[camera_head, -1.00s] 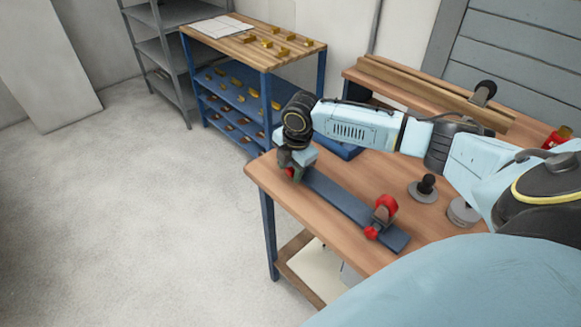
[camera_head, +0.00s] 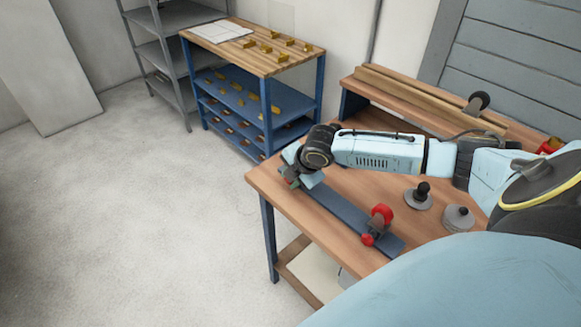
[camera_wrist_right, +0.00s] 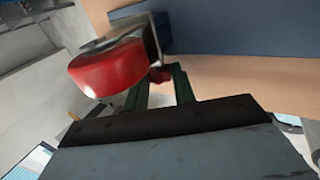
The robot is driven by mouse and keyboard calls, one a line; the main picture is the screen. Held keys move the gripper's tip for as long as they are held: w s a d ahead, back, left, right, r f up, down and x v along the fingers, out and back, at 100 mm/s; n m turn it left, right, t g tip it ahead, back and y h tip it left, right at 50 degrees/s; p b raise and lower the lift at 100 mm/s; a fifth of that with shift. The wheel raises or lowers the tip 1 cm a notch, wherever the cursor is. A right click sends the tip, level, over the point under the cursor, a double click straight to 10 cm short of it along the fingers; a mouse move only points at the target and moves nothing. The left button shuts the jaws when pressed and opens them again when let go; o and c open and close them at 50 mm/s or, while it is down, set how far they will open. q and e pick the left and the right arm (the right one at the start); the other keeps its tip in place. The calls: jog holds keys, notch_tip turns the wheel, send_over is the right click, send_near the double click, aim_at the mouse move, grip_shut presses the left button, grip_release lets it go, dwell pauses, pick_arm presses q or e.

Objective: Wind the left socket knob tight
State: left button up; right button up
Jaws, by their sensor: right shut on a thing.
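A dark blue bar (camera_head: 345,212) lies along the front of the wooden bench, and its near end carries a red wheel (camera_head: 382,214) with a small red knob (camera_head: 367,240) below it. My right gripper (camera_head: 289,179) is at the bar's far left end, where my wrist mostly hides the left socket. In the right wrist view, a red wheel (camera_wrist_right: 108,68) on a metal bracket fills the upper left. The small red left socket knob (camera_wrist_right: 160,74) sits between the dark green fingers of my right gripper (camera_wrist_right: 161,82), which is shut on it. My left gripper is out of view.
A wooden rail (camera_head: 425,93) runs along the bench back. A blue shelf cart (camera_head: 262,95) with yellow pieces stands behind; the floor at left is clear.

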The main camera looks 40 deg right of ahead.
jog(key=shift+s+f+t, duration=0.1)
jog(key=shift+s+t, duration=0.1)
jog(key=shift+t, duration=0.5)
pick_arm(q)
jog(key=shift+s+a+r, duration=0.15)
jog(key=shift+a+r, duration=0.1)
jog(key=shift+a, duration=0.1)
pick_arm(e)
jog(key=shift+f+t, duration=0.15)
jog(key=shift+t, duration=0.75)
jog(key=o, duration=1)
jog(key=shift+s, duration=0.1)
